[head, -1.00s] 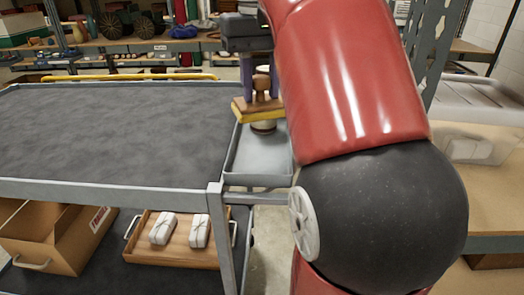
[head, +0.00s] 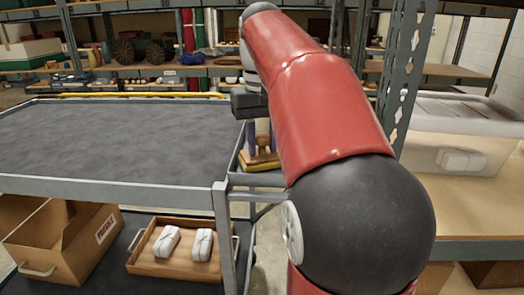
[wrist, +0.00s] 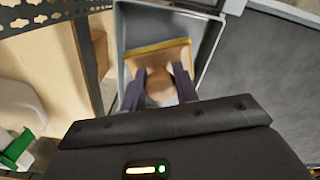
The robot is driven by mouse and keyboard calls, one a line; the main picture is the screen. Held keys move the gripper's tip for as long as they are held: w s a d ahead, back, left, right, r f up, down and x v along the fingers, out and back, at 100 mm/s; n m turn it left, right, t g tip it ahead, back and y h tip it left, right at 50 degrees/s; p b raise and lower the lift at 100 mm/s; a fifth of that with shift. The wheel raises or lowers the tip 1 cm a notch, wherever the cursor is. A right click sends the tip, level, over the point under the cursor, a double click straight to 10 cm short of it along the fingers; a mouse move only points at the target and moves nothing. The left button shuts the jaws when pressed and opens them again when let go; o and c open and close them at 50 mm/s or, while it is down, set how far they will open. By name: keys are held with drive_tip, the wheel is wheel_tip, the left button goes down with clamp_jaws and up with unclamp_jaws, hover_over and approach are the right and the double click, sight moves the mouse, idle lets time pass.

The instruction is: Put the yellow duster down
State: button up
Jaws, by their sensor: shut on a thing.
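The yellow duster (head: 261,165) has a wooden block and knob above a yellow underside. My gripper (head: 262,135) points down and is shut on its knob. In the wrist view, the duster (wrist: 158,55) is level-looking between my two dark fingers (wrist: 160,85), its yellow edge at the far side. It is over or inside the grey side tray (wrist: 207,40) at the trolley's end. My arm hides much of this tray in the head view. I cannot tell whether the duster touches the tray floor.
The trolley's dark grey top (head: 110,140) is bare. Its lower shelf holds an open cardboard box (head: 60,235) and a wooden tray (head: 150,262) with white wrapped parcels. A shelf upright (head: 405,80) and a pale lidded bin (head: 450,135) stand right.

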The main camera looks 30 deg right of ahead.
sight(259, 137)
drive_tip(key=shift+f, duration=0.15)
drive_tip(key=o, duration=1)
drive_tip(key=shift+f, duration=0.2)
drive_tip(key=r, duration=0.2)
drive_tip(key=r+p, duration=0.1)
drive_tip(key=r, duration=0.2)
drive_tip(key=r+p, duration=0.1)
drive_tip(key=r, duration=0.2)
drive_tip(key=shift+a, duration=0.4)
